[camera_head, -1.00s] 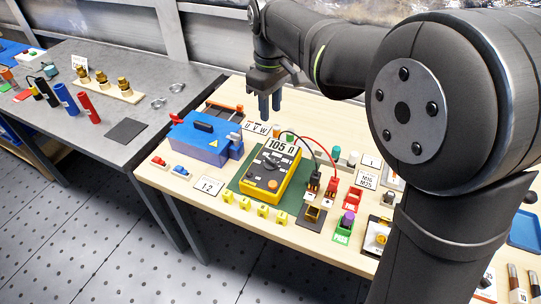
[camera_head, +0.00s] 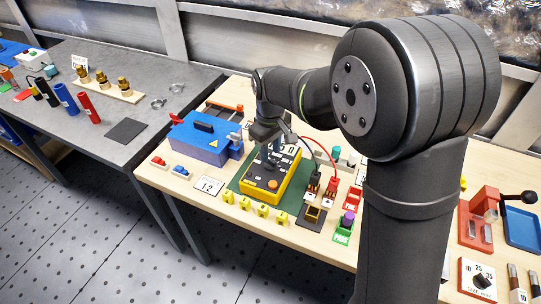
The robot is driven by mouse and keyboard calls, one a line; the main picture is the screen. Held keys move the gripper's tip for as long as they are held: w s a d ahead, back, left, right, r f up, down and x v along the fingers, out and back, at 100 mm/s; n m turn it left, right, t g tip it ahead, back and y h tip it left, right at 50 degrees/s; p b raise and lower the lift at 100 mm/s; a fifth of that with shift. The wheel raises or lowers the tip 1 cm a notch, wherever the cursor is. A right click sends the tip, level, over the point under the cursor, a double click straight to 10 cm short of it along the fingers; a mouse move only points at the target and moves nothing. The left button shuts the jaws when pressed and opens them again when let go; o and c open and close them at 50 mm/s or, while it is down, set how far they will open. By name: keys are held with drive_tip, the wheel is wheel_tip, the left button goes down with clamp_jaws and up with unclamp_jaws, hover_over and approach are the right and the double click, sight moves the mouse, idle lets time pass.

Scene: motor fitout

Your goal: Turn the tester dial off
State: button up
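The yellow tester (camera_head: 283,186) lies on a green mat (camera_head: 237,184) on the wooden bench, with an orange knob on its lower face. Its display is partly hidden behind my gripper.
A blue box (camera_head: 203,140) stands close to the left of the tester. Several small yellow pieces (camera_head: 262,210) line the front. A green block with a purple knob (camera_head: 344,226) and a red block (camera_head: 352,199) stand to the right.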

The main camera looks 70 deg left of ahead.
sight(271, 162)
drive_tip(key=shift+f, duration=1.45)
drive_tip(key=shift+c, duration=0.4)
clamp_jaws()
drive_tip(key=shift+m, duration=0.4)
drive_tip(key=m, duration=0.5)
drive_tip(key=shift+m, duration=0.4)
